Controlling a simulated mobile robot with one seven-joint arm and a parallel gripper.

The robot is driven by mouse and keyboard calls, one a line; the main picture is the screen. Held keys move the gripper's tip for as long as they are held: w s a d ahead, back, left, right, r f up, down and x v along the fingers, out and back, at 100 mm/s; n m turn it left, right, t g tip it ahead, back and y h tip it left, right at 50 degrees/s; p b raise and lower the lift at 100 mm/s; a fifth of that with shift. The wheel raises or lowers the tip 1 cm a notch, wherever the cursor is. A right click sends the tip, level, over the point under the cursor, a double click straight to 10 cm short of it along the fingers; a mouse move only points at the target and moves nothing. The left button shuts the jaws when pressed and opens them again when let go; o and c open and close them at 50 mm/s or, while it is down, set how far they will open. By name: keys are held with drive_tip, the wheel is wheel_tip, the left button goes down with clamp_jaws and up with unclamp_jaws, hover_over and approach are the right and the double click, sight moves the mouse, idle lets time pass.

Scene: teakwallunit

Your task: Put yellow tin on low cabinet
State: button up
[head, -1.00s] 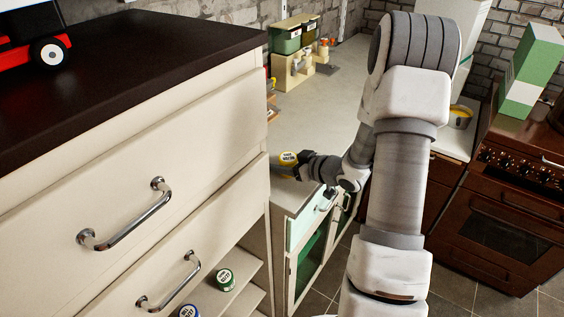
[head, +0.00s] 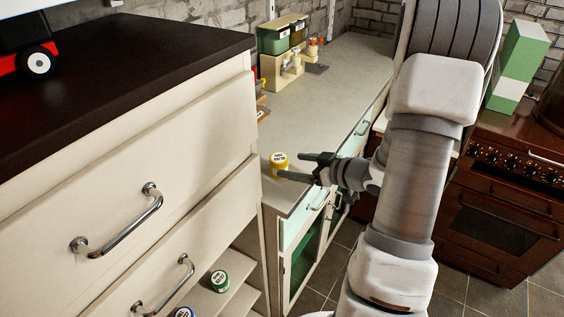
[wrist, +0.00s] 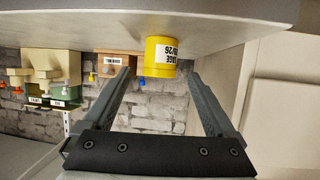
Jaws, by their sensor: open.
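The yellow tin (head: 279,162) with a white label stands upright on the grey top of the low cabinet (head: 330,85), close to its near end. In the wrist view, which is upside down, the yellow tin (wrist: 161,56) stands on the cabinet top with its label partly visible. My gripper (head: 293,165) is open and empty, just right of the tin. Its fingers point toward the tin and are spread apart. In the wrist view the tin appears beyond and between the fingertips; whether one finger still touches it I cannot tell.
A tall cream drawer unit (head: 130,180) with a dark top stands at the left. On its open lower shelves are a green tin (head: 219,281) and a blue tin (head: 184,313). A green and cream box set (head: 283,50) stands farther back on the cabinet. A brown stove (head: 500,210) is at the right.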

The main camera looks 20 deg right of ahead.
drive_tip(key=shift+v, duration=1.6)
